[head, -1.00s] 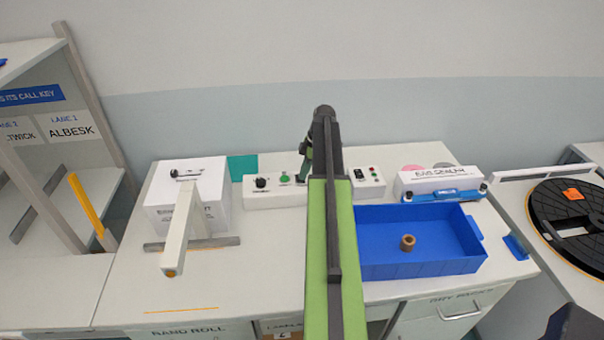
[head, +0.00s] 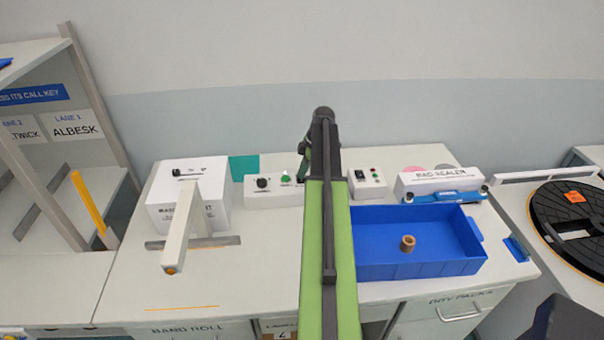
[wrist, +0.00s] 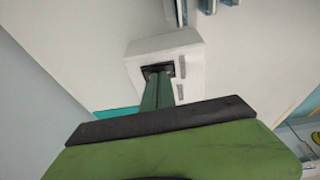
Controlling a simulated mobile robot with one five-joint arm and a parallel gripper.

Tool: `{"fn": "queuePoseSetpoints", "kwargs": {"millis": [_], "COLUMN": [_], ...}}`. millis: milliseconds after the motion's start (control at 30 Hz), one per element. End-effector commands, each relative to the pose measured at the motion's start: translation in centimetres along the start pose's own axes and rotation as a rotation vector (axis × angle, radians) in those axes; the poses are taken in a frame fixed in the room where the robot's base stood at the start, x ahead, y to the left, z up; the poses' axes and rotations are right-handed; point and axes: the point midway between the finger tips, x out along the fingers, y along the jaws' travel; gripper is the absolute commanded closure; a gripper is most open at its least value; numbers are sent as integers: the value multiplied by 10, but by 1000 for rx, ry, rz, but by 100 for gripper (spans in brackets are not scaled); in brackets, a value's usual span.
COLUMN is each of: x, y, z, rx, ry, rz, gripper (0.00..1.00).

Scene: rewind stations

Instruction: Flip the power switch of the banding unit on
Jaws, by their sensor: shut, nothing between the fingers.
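The banding unit seems to be the white box (head: 160,208) at the left of the table in the head view; its front label is partly hidden by a pale post. A small dark fitting (head: 188,172) with marks is on its top. My gripper (head: 303,172) hangs to the right of it, over the low control panel (head: 262,200), with its tips hard to make out. In the wrist view my gripper (wrist: 157,78) is shut and empty. Its fingers overlap a dark recess on a white box (wrist: 180,45); I cannot tell which box, or whether they touch.
The control panel has a dark knob, a green button and, right of my arm, a black switch (head: 360,174) with small lights. A blue tray (head: 420,266) holding a brown ring (head: 407,243) and a bag sealer (head: 430,180) stand right. Bare tabletop (head: 255,275) lies left of my arm.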

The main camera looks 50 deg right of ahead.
Motion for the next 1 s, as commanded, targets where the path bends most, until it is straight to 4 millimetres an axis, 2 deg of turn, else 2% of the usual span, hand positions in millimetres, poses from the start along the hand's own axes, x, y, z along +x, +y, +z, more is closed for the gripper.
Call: {"fn": "queuePoseSetpoints", "kwargs": {"millis": [167,333,500,800,900,1000], "x": [-3,-19,-51,-122,-135,-139], "y": [0,-1,-3,-14,-17,-18], "z": [0,-6,-19,-16,-15,-15], "rx": [1,0,-4,1,0,-1], "ry": [-1,-1,0,-1,-1,-1], "rz": [0,0,-1,1,1,0], "gripper": [100,100,100,100,100,100]}}
